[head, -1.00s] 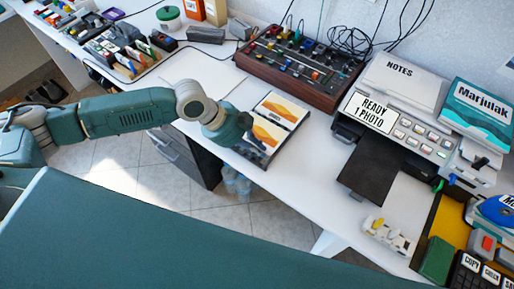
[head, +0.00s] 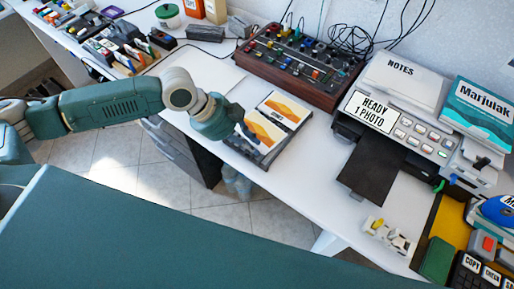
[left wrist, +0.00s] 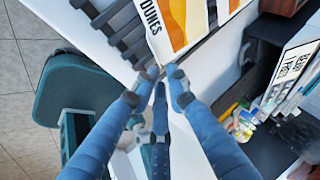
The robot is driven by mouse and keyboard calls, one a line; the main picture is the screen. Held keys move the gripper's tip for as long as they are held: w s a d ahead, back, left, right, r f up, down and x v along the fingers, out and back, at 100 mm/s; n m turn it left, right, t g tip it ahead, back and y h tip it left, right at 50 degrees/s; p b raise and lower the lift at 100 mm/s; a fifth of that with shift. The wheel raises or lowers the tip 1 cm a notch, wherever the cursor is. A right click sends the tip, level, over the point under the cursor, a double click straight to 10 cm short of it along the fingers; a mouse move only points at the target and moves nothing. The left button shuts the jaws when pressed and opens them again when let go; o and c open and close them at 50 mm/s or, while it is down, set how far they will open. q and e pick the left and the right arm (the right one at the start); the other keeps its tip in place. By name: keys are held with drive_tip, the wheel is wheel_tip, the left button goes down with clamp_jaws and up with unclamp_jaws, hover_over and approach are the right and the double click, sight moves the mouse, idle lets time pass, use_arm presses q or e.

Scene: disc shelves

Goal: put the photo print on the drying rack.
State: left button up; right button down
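The photo print (head: 270,121), white with orange pictures, lies on the dark drying rack (head: 259,153) near the desk's front edge. In the left wrist view the print (left wrist: 183,22) shows the word DUNES, and the dark slats of the rack (left wrist: 122,32) show beside it. My left gripper (head: 236,112) is at the print's left side. In the left wrist view its fingertips (left wrist: 161,73) stand a narrow gap apart at the print's near corner, with nothing seen held between them. My right gripper is not in view.
A printer (head: 410,120) with a dark, empty tray (head: 371,172) stands right of the rack. A brown mixer console (head: 291,66) stands behind the rack. A white sheet (head: 200,75) lies to the left. White desk is bare between rack and tray.

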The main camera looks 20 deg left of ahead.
use_arm(q)
drive_tip(key=v, duration=0.8)
drive_tip(key=shift+r, duration=0.4)
drive_tip(key=shift+f, duration=0.1)
